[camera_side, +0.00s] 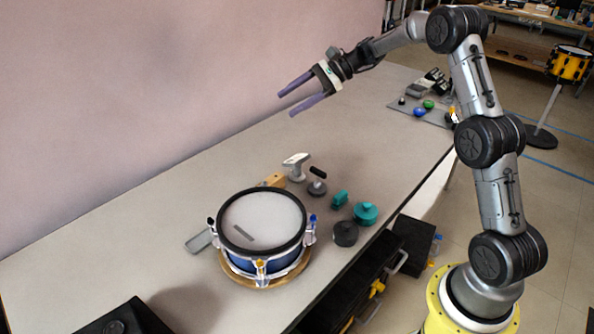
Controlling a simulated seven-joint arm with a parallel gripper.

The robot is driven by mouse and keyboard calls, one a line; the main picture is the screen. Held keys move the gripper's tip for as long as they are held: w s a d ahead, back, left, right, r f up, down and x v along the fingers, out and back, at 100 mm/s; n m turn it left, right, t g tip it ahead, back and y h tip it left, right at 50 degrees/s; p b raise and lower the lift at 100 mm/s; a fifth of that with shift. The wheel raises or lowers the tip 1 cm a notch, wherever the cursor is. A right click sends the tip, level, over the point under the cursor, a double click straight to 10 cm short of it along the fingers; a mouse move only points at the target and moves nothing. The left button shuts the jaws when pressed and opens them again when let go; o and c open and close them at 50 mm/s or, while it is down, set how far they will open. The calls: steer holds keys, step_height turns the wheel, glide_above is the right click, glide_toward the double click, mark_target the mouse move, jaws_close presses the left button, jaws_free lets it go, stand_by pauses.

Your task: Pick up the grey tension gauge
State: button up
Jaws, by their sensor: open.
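Which item is the grey tension gauge is hard to tell at this size. A dark grey round piece (345,233) stands on the table just right of the drum. A light grey upright tool (297,166) stands behind the drum, beside a grey piece with a black handle (318,185). A flat grey piece (200,241) lies left of the drum, partly hidden by it. My gripper (286,101) is open and empty, its purple fingers pointing left, high above the table and far from all of these.
A blue drum (242,264) on a wooden ring has a small dark bar (243,232) on its head. Teal pieces (366,213) (340,198) stand to its right. A black box (126,320) is at the front left. The table (150,215) is clear left of the drum, beside the wall.

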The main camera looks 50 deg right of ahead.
mark_target(298, 170)
steer(key=s+d+f+m+t, duration=0.1)
steer(key=d+f+m, duration=0.1)
steer(key=d+f, duration=0.3)
steer(key=s+d+f+m+t, duration=0.1)
steer(key=d+f+m, duration=0.2)
steer(key=f, duration=0.9)
steer(key=d+f+m, duration=0.2)
steer(key=d+f, duration=0.7)
steer(key=shift+s+f+m+t, duration=0.15)
steer(key=shift+s+m+t, duration=0.15)
steer(key=shift+s+t, duration=0.1)
steer(key=x, duration=1.3)
steer(key=shift+w+d+f, duration=0.15)
steer(key=shift+w+f, duration=0.1)
steer(key=shift+w, duration=0.05)
jaws_close()
steer(key=shift+r, duration=0.2)
